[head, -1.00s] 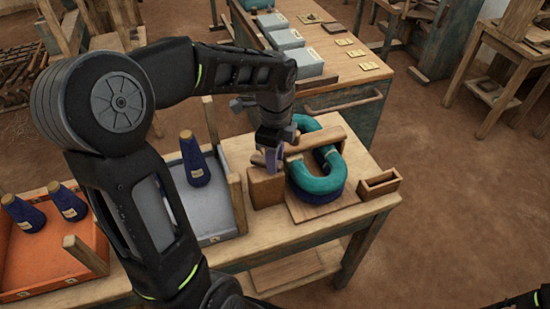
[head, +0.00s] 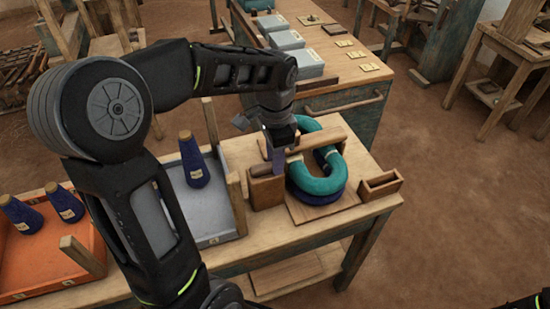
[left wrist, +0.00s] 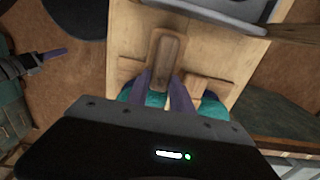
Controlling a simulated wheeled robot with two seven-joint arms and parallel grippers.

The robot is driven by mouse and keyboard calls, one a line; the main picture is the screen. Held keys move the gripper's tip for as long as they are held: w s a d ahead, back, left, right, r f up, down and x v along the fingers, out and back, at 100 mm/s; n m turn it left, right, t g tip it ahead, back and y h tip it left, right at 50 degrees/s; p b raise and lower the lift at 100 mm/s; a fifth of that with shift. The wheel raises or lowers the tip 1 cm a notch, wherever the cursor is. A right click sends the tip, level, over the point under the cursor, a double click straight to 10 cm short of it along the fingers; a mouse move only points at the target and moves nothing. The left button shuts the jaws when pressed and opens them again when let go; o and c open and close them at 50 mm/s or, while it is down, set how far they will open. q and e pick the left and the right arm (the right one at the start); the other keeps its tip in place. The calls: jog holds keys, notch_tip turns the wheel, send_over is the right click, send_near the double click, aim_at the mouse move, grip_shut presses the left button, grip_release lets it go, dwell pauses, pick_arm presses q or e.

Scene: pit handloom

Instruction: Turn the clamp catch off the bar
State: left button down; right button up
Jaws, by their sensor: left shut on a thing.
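The clamp catch is a short brown wooden piece (head: 262,170) with rounded ends, on top of a wooden block (head: 267,190) at the left end of the clamp bar (head: 318,137). My left gripper (head: 277,166) points down there, shut on the catch. In the left wrist view the purple fingers (left wrist: 172,95) grip the near part of the catch (left wrist: 167,52); its far part sticks out ahead. The bar lies across teal and dark blue hanks (head: 318,178) on a board. My right gripper (left wrist: 50,55) shows small at the left of the wrist view; its opening is unclear.
A small open wooden box (head: 380,186) sits right of the hanks. A grey tray (head: 215,222) with a blue cone and an orange tray (head: 45,270) with more cones stand to the left. A cabinet with grey stacks (head: 290,40) is behind.

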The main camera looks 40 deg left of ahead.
dwell(0.4)
pick_arm(q)
jog(key=c, duration=1.1)
grip_release()
notch_tip(320, 180, up, 8)
jog(key=shift+f, duration=0.1)
